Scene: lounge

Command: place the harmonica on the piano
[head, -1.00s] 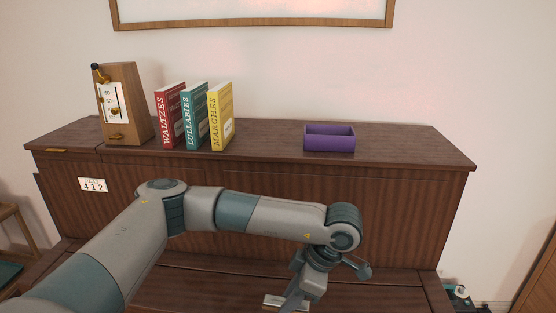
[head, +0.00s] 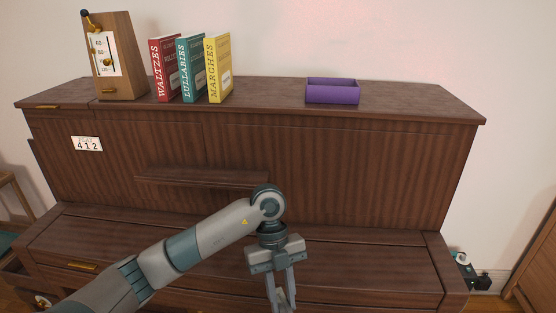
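The piano (head: 330,185) is a dark brown wooden upright that fills most of the head view, with a flat top and a closed lid over the keys. My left gripper (head: 283,300) points down in front of the lid, near the bottom edge of the picture. Its two fingers show with a narrow gap, but their tips are at the picture's edge, so I cannot tell whether they hold something. I cannot make out the harmonica in this view. My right gripper is not in view.
On the piano's top stand a wooden metronome (head: 115,55), a red book (head: 165,68), a teal book (head: 191,68), a yellow book (head: 218,68) and a purple open box (head: 332,91). The top is bare between yellow book and box, and right of the box.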

